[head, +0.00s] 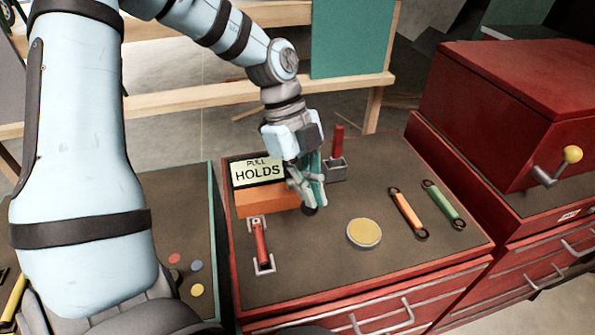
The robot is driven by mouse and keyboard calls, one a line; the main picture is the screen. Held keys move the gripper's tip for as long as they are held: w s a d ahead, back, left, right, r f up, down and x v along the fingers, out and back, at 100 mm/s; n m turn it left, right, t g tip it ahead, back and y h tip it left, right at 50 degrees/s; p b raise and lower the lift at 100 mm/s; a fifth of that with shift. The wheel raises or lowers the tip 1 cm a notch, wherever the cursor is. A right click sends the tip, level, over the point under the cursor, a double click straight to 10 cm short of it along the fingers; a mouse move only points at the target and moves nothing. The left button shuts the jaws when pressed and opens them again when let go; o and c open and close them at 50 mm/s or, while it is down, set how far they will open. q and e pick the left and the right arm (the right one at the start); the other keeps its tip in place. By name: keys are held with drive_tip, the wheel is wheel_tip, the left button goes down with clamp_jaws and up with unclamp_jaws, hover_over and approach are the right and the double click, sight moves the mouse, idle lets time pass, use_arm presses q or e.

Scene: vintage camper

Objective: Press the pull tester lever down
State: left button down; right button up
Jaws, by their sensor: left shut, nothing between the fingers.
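A red upright lever (339,141) stands in a grey base (336,169) at the back of the red cabinet's dark top. To its left a sign (257,171) reading "PULL HOLDS" stands behind an orange block (262,203). My left gripper (312,208) is shut and empty, fingers pointing down, just in front and left of the lever's base. It overlaps the right end of the orange block in the picture; I cannot tell whether it touches anything. My right gripper is out of view.
A red-handled piece in a bracket (261,243), a round yellow disc (363,233), an orange spring-like bar (408,213) and a green one (443,204) lie on the top. A red box with a yellow-knobbed crank (572,154) stands at the right. The front middle is clear.

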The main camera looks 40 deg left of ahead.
use_arm(q)
wheel_tip(320, 180, up, 8)
drive_tip(key=p, duration=0.5)
drive_tip(key=shift+a, duration=0.1)
